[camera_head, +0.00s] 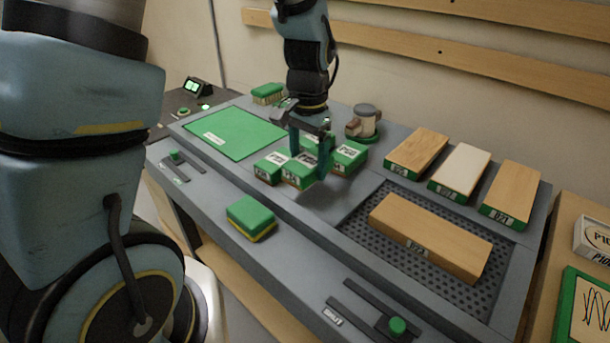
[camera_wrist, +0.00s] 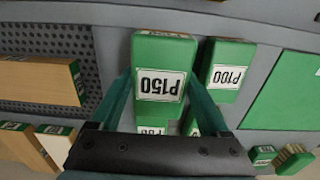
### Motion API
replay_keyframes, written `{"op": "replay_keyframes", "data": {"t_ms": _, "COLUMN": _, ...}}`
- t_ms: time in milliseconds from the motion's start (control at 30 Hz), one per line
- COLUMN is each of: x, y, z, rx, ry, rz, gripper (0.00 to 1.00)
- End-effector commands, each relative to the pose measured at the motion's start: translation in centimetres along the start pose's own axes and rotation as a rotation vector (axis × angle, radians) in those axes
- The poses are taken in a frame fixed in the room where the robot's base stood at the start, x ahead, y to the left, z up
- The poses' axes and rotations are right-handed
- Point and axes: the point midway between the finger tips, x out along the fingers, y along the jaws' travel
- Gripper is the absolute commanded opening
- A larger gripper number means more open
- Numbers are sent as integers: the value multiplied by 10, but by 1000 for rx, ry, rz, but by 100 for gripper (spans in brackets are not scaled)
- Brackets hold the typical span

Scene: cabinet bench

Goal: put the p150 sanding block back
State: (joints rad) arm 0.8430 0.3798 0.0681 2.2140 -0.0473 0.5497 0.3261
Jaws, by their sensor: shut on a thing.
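The P150 sanding block (camera_wrist: 161,82), green with a white label, is between the two fingers of my gripper (camera_wrist: 160,100) in the wrist view. My gripper is shut on it. In the head view my gripper (camera_head: 310,150) is over a cluster of green sanding blocks on the bench, and its fingers partly hide the held block. The P100 block (camera_wrist: 228,76) is just right of the held block in the wrist view. Another labelled block (camera_wrist: 152,130) shows partly below it. I cannot tell how far the held block is above the bench.
A perforated panel (camera_head: 440,270) with a wooden block (camera_head: 430,236) is at right; several wooden blocks stand behind. A green-and-yellow sponge (camera_head: 251,216) lies at the front.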

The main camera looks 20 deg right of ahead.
Motion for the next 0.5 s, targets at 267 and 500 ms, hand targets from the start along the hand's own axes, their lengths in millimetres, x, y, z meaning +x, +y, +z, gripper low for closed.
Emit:
{"op": "replay_keyframes", "data": {"t_ms": 267, "x": 33, "y": 0, "z": 0, "rx": -2, "ry": -3, "rz": 1, "gripper": 19}}
{"op": "replay_keyframes", "data": {"t_ms": 500, "x": 46, "y": 0, "z": -1, "rx": -1, "ry": 2, "rz": -1, "gripper": 19}}
